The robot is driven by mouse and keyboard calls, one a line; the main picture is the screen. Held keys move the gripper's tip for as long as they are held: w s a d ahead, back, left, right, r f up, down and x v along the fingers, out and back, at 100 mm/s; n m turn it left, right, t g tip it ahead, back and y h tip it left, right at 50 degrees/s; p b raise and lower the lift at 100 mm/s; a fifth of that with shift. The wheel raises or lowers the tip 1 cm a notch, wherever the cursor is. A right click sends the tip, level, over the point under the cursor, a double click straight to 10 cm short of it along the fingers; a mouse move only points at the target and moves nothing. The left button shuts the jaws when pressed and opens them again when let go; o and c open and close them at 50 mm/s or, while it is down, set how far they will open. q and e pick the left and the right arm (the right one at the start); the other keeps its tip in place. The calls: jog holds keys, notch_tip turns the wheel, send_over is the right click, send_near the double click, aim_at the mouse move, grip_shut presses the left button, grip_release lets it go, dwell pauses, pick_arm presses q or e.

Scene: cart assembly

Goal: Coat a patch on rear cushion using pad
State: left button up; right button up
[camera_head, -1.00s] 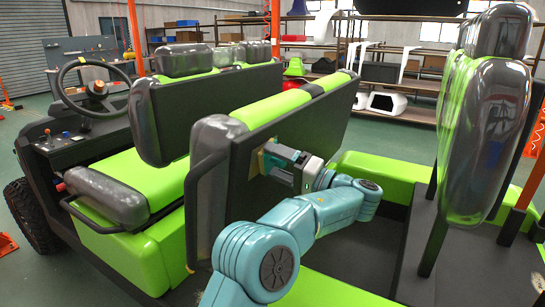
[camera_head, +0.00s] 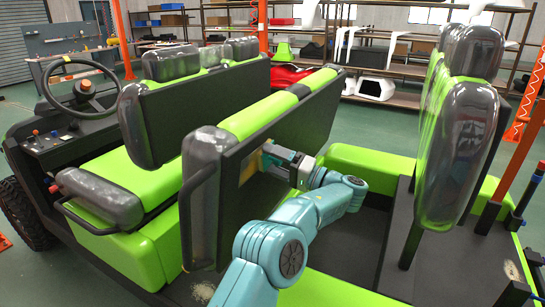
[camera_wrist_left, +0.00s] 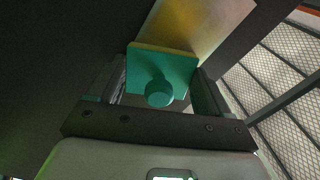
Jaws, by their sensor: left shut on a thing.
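My left gripper (camera_head: 283,160) is shut on a teal pad with a round knob. In the left wrist view the pad (camera_wrist_left: 160,72) sits between the two fingers (camera_wrist_left: 160,88), with a thin yellow edge on its far side. The pad is at the dark back panel of the cushion (camera_head: 300,125), which has a bright green top; contact looks likely, but the pad's face is hidden. A yellow-gold patch (camera_wrist_left: 205,30) shows on the panel beyond the pad, and also just left of the gripper in the head view (camera_head: 249,166). My right gripper is not in view.
The cart's grey and green upright cushions (camera_head: 460,130) stand at the right. A grey-cornered seat (camera_head: 105,195) and the steering wheel (camera_head: 82,85) are at the left. Shelves (camera_head: 400,90) stand behind. The dark cart floor (camera_head: 350,240) lies open below my left arm.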

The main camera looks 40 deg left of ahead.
pick_arm(q)
jog(key=v, duration=0.4)
jog(key=shift+d, duration=0.15)
jog(key=shift+p+v, duration=0.4)
jog(key=shift+v, duration=0.45)
jog(key=shift+w+d+f, duration=0.1)
jog(key=shift+w+d, duration=0.05)
jog(key=shift+d, duration=0.1)
jog(key=shift+v, duration=1.15)
